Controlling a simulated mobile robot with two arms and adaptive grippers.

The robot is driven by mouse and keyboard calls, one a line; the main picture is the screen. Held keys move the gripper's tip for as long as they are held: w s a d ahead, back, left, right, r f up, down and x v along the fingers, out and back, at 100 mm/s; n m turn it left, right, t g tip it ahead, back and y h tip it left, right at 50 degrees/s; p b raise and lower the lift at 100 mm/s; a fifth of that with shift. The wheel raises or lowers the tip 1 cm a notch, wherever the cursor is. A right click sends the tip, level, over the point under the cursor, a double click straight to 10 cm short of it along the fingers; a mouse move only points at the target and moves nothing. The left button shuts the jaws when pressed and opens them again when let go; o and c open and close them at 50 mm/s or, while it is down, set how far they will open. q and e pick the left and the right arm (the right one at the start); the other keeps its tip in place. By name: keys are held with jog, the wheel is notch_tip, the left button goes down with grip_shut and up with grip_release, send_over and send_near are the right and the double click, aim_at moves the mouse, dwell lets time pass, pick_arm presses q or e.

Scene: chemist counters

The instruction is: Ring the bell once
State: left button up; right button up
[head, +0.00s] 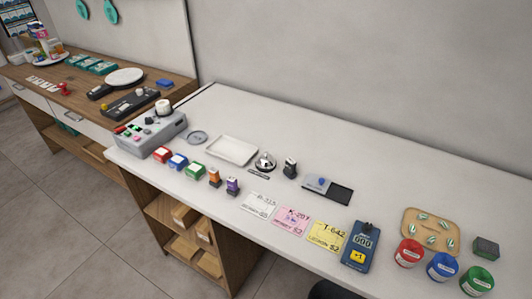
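The bell (265,161) is a small silver dome on a dark base. It stands upright on the white counter (310,125), near its middle in the head view. Nothing touches its top. A small dark label strip (258,174) lies just in front of it. Neither of my grippers is in view.
A white tray (232,150) lies left of the bell, and a small black stamp-like object (290,167) stands close on its right. Colored blocks, cards and jars line the counter's front. A grey machine (148,135) stands at the left end. The back strip is clear.

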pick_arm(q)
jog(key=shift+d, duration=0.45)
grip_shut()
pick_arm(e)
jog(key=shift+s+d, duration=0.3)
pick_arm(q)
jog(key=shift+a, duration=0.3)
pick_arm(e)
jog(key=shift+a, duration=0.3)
